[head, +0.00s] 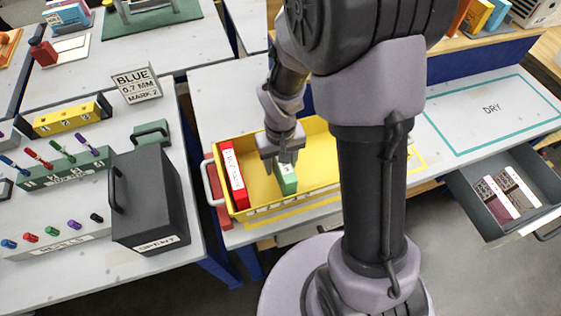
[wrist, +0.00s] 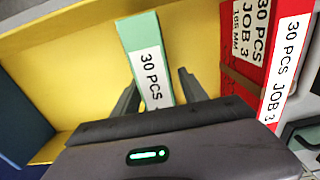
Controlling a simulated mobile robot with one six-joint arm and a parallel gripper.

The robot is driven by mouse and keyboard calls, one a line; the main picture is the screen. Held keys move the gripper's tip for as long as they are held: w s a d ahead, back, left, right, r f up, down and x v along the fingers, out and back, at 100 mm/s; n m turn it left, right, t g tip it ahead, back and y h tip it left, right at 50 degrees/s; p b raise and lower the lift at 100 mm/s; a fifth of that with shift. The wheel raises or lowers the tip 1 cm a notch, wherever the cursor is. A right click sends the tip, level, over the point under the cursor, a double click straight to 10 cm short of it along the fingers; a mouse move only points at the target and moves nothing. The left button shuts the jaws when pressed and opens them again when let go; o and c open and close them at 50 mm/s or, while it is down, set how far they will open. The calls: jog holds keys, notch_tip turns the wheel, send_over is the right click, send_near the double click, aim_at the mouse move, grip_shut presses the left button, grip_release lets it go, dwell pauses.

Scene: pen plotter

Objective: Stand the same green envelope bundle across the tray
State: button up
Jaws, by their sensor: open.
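The green envelope bundle (head: 285,180) stands inside the yellow tray (head: 322,155), near the tray's middle. In the wrist view the green bundle (wrist: 140,38) shows a white label reading "30 PCS"; the rest of the label is hidden by my gripper. My gripper (wrist: 158,90) is open, with one finger on each side of the bundle. A gap shows between the right finger and the bundle. In the head view my gripper (head: 287,158) is at the bundle's upper end.
A red bundle (head: 233,175) marked "JOB 3" stands at the tray's left end, with clear tray floor between it and the green one. An open drawer (head: 473,205) holds more bundles at right. A dark box (head: 150,205) stands on the left table. The "DRY" area (head: 465,125) is empty.

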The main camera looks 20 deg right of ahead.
notch_tip(320, 180, up, 17)
jog(key=t+p, duration=0.1)
jog(key=p, duration=0.5)
jog(key=s+a+r+m+t+y, duration=0.1)
jog(key=s+a+r+m+t, duration=0.1)
jog(key=s+r, duration=0.4)
jog(key=s+a+r+m+t+y, duration=0.1)
jog(key=s+a+r+m+t, duration=0.1)
jog(key=s+r, duration=0.4)
jog(key=shift+s+r+t, duration=0.4)
jog(key=shift+r, duration=0.05)
